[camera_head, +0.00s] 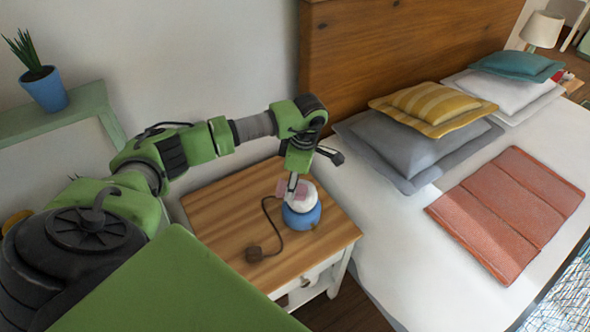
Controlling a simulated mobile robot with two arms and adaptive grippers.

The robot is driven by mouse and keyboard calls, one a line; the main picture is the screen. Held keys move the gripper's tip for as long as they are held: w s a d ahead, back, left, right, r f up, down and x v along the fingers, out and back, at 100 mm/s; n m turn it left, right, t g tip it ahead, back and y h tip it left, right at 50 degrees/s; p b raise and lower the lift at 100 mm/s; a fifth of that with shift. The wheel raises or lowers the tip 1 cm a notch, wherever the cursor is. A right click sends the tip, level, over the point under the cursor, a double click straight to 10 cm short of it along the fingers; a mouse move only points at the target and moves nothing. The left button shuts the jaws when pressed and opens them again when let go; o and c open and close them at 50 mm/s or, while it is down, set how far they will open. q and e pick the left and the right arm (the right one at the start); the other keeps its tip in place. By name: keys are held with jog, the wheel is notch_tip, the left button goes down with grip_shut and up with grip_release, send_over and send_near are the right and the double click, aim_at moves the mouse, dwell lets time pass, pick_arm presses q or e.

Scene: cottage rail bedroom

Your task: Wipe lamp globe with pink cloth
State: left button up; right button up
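A small lamp with a white globe (306,198) and a round blue base (301,217) stands upright on the wooden nightstand (225,205). My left gripper (292,188) reaches down from above to the globe's upper left side. A pink cloth (282,188) shows at its fingertips, pinched between them, and lies against or just in front of the globe. Actual contact is hard to tell at this size. The fingers and cloth hide part of the globe. My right gripper is not in view.
A dark cord with a plug (254,254) curls on the nightstand left of the lamp. The bed with grey pillows (380,150) and a folded coral blanket (510,212) is close on the right. A potted plant (45,90) sits on a green shelf at upper left.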

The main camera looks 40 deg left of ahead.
pick_arm(q)
notch_tip(320, 180, up, 2)
jog(key=shift+w+a+r, duration=0.1)
jog(key=shift+r, duration=0.05)
jog(key=shift+w+d+r+p, duration=0.1)
jog(key=shift+w+r+p, duration=0.05)
jog(key=shift+r+p, duration=0.35)
jog(key=shift+w+d+r+p, duration=0.1)
jog(key=shift+r+p, duration=0.3)
jog(key=shift+r, duration=0.1)
jog(key=shift+s+a+r+p, duration=0.1)
jog(key=shift+r+p, duration=0.35)
jog(key=shift+r, duration=0.35)
jog(key=shift+r+p, duration=0.5)
jog(key=shift+r, duration=0.35)
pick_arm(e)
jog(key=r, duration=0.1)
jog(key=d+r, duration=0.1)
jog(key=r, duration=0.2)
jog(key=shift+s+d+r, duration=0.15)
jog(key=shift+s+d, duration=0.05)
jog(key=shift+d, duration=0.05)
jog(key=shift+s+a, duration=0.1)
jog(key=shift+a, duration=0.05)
